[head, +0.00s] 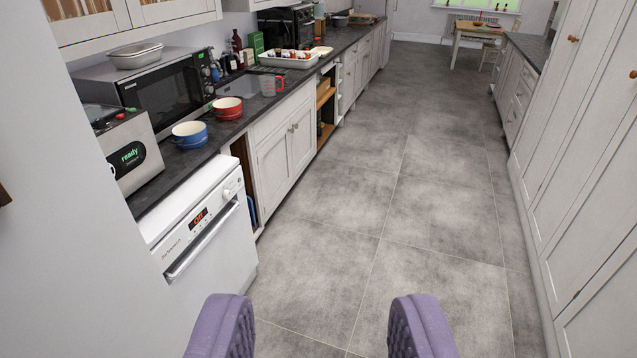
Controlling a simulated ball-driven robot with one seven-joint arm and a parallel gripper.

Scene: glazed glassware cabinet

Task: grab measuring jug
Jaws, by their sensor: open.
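A measuring jug (268,85), clear with red markings and a handle on its right, stands on the dark left-hand counter by the sink, near the front edge. My gripper (320,325) shows its two purple padded fingers at the bottom of the view. They are wide apart with only grey floor between them. The gripper is open, empty and far from the jug, over the floor to the right of the dishwasher.
A red pot (228,108) and a blue pot (190,134) stand nearer than the jug on the counter. A microwave (165,92) is behind them. A white tray (289,60) lies beyond the jug. A white dishwasher (210,235) stands at left. The floor aisle (375,190) is clear.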

